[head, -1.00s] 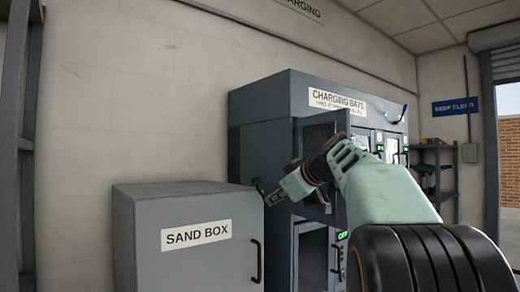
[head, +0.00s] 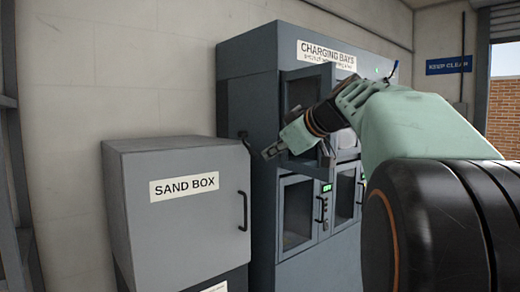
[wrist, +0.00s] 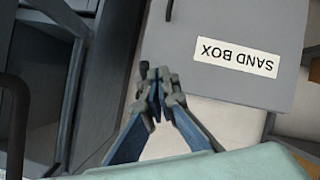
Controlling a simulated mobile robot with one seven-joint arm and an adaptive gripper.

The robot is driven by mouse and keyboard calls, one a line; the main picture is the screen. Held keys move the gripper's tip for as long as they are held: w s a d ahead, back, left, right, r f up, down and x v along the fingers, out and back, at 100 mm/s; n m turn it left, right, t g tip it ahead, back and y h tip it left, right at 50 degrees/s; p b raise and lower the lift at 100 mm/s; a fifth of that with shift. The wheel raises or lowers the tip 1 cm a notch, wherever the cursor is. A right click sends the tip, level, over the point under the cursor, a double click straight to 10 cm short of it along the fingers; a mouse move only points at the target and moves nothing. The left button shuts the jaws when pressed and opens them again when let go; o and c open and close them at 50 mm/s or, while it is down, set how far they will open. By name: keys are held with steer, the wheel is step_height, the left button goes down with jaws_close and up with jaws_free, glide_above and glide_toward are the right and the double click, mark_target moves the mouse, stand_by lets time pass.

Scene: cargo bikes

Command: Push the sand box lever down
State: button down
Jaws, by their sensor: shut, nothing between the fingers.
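The grey sand box (head: 175,235) stands against the wall at left in the head view, with a white SAND BOX label and a black door handle (head: 243,211). A small dark piece, which looks like the lever (head: 243,136), sticks out by its upper right edge. Its exact angle is too small to tell. My gripper (head: 267,153) is shut and empty, just right of and a little below that piece in the picture, apparently apart from it. In the wrist view my gripper (wrist: 154,75) points at the box, whose label (wrist: 237,57) appears upside down.
The charging bays cabinet (head: 248,95) stands right beside the sand box, behind my gripper, with doors and handles facing the room. A dark rack (head: 12,190) stands at far left. A blue KEEP CLEAR sign (head: 449,65) is on the far wall.

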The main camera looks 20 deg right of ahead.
steer(key=s, duration=0.2)
steer(key=s+f, duration=0.1)
steer(key=shift+s+d, duration=0.1)
steer(key=shift+d, duration=0.3)
